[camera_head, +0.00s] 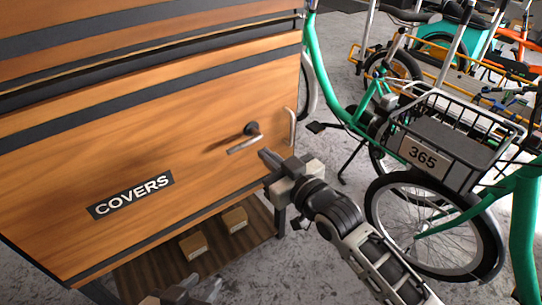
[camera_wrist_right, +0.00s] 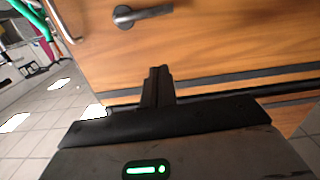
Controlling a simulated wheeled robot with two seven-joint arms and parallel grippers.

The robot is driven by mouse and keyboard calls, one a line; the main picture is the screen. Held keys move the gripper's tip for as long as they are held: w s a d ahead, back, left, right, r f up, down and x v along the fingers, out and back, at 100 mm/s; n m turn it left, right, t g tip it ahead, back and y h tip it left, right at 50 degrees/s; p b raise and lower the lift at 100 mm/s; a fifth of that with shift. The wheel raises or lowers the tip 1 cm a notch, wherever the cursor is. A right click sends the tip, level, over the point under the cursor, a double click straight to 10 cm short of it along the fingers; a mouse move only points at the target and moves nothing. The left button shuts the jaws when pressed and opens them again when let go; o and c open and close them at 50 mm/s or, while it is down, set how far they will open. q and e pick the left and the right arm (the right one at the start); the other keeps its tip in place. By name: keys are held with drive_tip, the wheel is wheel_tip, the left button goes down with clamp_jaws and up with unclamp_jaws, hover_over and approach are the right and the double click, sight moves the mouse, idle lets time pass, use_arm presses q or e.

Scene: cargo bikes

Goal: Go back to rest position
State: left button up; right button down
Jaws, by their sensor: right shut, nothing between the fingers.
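My right gripper (camera_head: 265,155) is in front of the wooden cabinet door (camera_head: 150,150), just below and right of the metal lever handle (camera_head: 245,144). Its fingers are shut together with nothing between them, as the right wrist view (camera_wrist_right: 158,72) also shows. The lever (camera_wrist_right: 142,15) is above and apart from the fingertips there. My left gripper (camera_head: 190,290) is at the bottom edge of the head view, partly cut off, low in front of the cabinet. Its finger opening cannot be made out. The door appears closed and bears a "COVERS" label (camera_head: 131,195).
A curved pull handle (camera_head: 292,127) is at the cabinet's right edge. Small boxes (camera_head: 193,245) sit on the lower shelf (camera_head: 160,275). A green cargo bike with a black basket (camera_head: 480,125) stands close on the right, near my right arm.

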drive_tip(key=shift+s+d, duration=0.15)
drive_tip(key=shift+s, duration=0.05)
idle(0.4)
drive_tip(key=s+d+f+m+g+h, duration=0.1)
drive_tip(key=s+d+f+m+h, duration=0.1)
drive_tip(key=s+d+f, duration=0.2)
drive_tip(key=s+d+f+m+g+h+p, duration=0.1)
drive_tip(key=s+d+f, duration=0.3)
drive_tip(key=s, duration=0.5)
drive_tip(key=s+d+f+m+g+h+p, duration=0.1)
drive_tip(key=s+d+f+m+h, duration=0.1)
drive_tip(key=s+d, duration=0.4)
wheel_tip(320, 180, down, 2)
drive_tip(key=shift+s+f+m+h, duration=0.25)
drive_tip(key=shift+s+m+h, duration=0.05)
drive_tip(key=shift+s+h, duration=0.55)
